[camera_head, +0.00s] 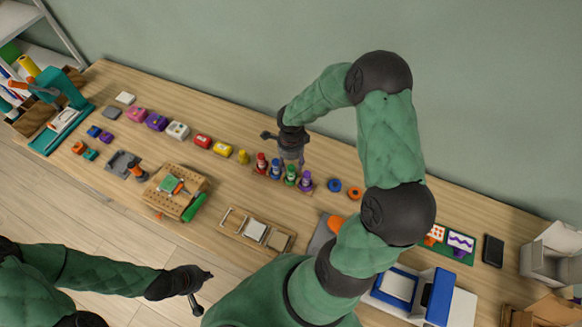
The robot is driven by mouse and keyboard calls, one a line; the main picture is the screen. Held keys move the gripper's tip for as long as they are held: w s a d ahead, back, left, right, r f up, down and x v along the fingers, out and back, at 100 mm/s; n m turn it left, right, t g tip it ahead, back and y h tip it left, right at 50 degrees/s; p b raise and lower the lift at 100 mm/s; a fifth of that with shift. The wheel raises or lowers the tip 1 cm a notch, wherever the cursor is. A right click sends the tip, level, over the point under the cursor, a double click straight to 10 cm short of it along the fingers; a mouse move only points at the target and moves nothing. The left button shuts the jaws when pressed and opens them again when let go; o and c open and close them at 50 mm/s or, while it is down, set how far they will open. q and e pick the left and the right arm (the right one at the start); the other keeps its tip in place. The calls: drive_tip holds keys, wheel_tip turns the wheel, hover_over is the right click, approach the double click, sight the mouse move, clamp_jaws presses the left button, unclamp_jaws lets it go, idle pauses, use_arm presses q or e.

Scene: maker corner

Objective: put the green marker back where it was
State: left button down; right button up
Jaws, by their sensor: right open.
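A green marker (290,176) stands upright in a row between a blue one (275,169) and a purple one (306,181), with a red one (261,163) at the left end. The row is on a wooden holder on the workbench. My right gripper (291,161) is open, pointing down directly above or behind this row. I cannot tell whether its fingers touch the green marker. My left gripper (197,306) is low in front of the bench, away from the markers; its fingers are too small to read.
A yellow piece (243,157) stands left of the markers, and blue (334,185) and orange (354,193) rings lie to the right. A wooden tray (279,241) is in front. My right arm hides part of the bench.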

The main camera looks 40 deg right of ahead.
wheel_tip(320, 180, up, 6)
drive_tip(key=shift+f, duration=0.1)
idle(1.6)
